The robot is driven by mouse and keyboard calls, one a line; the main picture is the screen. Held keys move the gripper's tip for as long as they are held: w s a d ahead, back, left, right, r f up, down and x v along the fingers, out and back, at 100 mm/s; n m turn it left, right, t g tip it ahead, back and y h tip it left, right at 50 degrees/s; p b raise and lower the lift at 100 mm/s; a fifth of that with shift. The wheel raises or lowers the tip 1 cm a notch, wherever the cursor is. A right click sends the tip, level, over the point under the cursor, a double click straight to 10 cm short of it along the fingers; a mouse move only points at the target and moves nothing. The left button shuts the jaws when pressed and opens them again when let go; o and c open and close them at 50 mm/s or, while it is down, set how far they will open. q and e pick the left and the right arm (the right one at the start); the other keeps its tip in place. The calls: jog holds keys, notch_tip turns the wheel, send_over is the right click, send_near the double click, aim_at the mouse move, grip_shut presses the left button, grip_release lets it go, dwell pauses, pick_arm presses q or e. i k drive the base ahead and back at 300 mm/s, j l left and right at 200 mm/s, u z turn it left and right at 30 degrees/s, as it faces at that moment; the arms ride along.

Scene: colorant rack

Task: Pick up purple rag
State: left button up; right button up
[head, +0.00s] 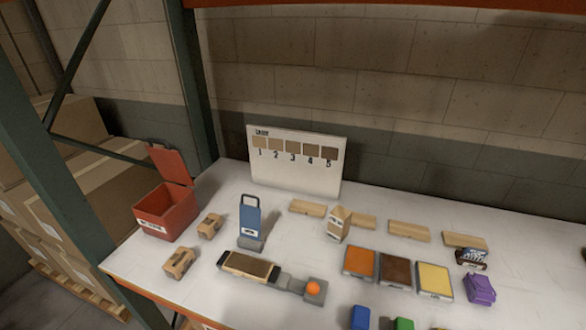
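The purple rag (480,289) is a small crumpled-looking purple piece on the white tabletop, at the right in the head view. It lies just right of a yellow pad and in front of a small dark item. Neither of my grippers shows in this view.
Orange (360,263), brown (396,271) and yellow (435,281) pads lie left of the rag. A dark item (471,259) sits behind it. Blue (360,317) and green (403,324) pieces are at the bottom edge. A red open bin (166,213) stands left. The table (540,285) right of the rag is clear.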

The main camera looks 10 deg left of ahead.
aim_at(478, 287)
jog(key=z, duration=1.25)
jog(key=l+u, duration=0.4)
jog(key=k+l+u, duration=0.1)
jog(key=l+u, duration=0.25)
jog(key=k+l+u, duration=0.1)
jog(key=u, duration=0.3)
jog(key=k+l+u, duration=0.15)
jog(key=l+u, duration=0.25)
